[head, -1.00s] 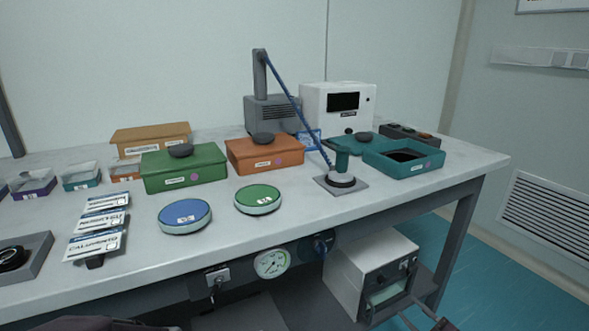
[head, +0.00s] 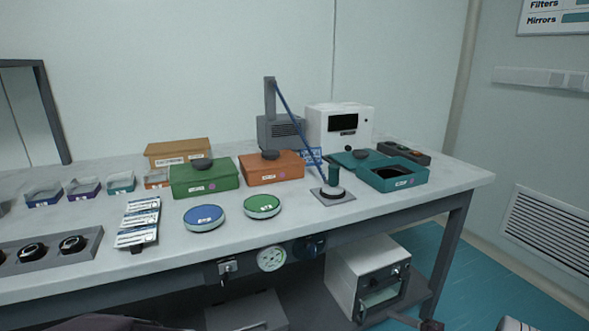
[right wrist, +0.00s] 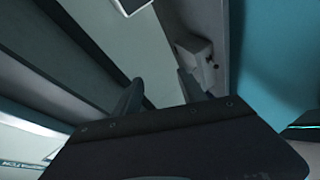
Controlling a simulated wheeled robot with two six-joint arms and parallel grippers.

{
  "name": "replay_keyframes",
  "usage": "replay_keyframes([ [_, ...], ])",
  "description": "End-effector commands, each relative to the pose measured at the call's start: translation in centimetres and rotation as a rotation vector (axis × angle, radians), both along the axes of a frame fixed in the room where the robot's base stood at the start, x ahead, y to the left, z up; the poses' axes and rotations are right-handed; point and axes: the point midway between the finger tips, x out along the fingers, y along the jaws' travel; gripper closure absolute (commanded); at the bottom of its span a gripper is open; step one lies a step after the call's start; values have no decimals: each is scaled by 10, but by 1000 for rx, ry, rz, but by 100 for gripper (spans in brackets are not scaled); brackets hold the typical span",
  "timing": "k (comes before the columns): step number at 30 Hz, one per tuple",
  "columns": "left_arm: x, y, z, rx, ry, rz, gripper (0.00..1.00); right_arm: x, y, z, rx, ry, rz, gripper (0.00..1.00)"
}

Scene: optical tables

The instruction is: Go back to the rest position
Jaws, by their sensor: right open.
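My right gripper shows in the right wrist view (right wrist: 160,94), with its two dark fingers apart and nothing visible between them. In the head view only small parts at the bottom right edge show, low in front of the table. My left gripper is not in view. The optical table (head: 300,222) stands ahead with its objects resting on it, and no gripper touches them in the head view.
The table holds a green box (head: 203,181), an orange box (head: 272,170), an open teal box (head: 394,182), a blue disc (head: 204,218) and a green disc (head: 262,206). A white device (head: 368,275) sits below. Blue floor (head: 465,285) is open at right.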

Motion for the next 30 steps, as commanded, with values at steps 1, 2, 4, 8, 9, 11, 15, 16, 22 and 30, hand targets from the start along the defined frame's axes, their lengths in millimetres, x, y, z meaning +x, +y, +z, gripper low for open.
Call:
replay_keyframes([
  [1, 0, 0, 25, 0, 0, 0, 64, -4, 17, 31, -86, -29, 83, 51],
  [2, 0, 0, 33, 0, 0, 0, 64, -9, 27, 40, -143, -50, 141, 51],
  [4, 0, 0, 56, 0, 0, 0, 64, -23, 52, 67, -296, -116, 297, 51],
  [8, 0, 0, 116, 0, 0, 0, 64, -69, 103, 138, -648, -347, 735, 51],
  [9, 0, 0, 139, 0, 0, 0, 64, -90, 117, 165, -770, -462, 919, 51],
  [11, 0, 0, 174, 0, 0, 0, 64, -123, 131, 207, -945, -676, 1224, 51],
  [15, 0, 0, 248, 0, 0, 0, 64, -191, 136, 298, -1196, -1306, 1961, 51],
  [16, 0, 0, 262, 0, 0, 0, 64, -202, 134, 316, -1213, -1455, 2111, 51],
  [22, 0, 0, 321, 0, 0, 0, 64, -236, 123, 396, 674, 1516, -1850, 51],
  [30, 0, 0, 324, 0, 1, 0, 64, -241, 121, 405, 452, 1413, -1632, 51],
])
